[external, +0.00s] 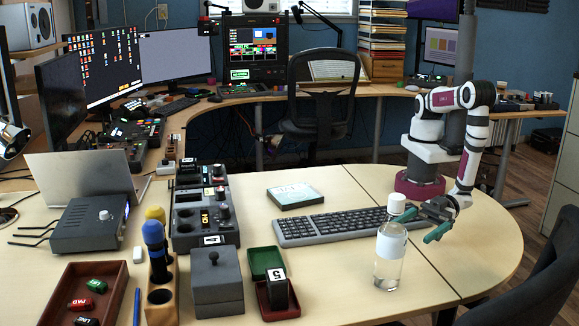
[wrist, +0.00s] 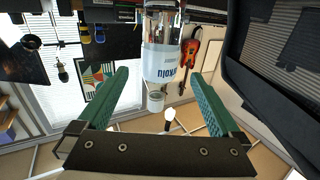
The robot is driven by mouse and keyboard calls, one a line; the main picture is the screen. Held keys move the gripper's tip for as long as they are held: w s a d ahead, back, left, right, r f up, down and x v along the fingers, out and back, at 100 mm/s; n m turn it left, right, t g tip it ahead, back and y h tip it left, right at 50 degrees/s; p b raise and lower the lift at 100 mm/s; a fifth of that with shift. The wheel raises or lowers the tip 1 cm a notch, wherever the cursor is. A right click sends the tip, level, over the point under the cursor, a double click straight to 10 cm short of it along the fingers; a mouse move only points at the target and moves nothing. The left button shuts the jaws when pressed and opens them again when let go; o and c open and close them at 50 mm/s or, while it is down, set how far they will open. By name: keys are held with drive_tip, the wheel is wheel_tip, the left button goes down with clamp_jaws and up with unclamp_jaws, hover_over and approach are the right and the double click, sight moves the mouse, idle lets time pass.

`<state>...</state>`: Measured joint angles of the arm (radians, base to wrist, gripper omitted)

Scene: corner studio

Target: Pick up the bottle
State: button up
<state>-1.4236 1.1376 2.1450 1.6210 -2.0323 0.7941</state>
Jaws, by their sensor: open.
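The clear bottle (external: 388,262) with a white label and white cap stands upright on the light wooden table (external: 350,285), near the front right. In the wrist view the bottle (wrist: 163,32) appears upside down, its cap (wrist: 155,101) lower in the picture, between the two green fingers. My gripper (external: 422,224) is open and empty at about the height of the bottle's neck, just right of it. One green fingertip overlaps or lies close to the bottle's top in the external view; I cannot tell whether they touch. My gripper (wrist: 158,74) also shows in the wrist view.
A keyboard (external: 330,227) lies left of the bottle, with a boxed item (external: 295,195) behind it. Red and green trays (external: 266,262) and a grey joystick box (external: 217,285) stand further left. A dark chair (external: 545,285) is at the right front. The table around the bottle's base is clear.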

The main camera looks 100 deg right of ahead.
sight(395, 243)
drive_tip(key=shift+w+a+f, duration=0.1)
drive_tip(key=shift+w+f, duration=0.15)
drive_tip(key=shift+f, duration=0.2)
drive_tip(key=x, duration=0.7)
drive_tip(key=shift+r, duration=0.1)
clamp_jaws()
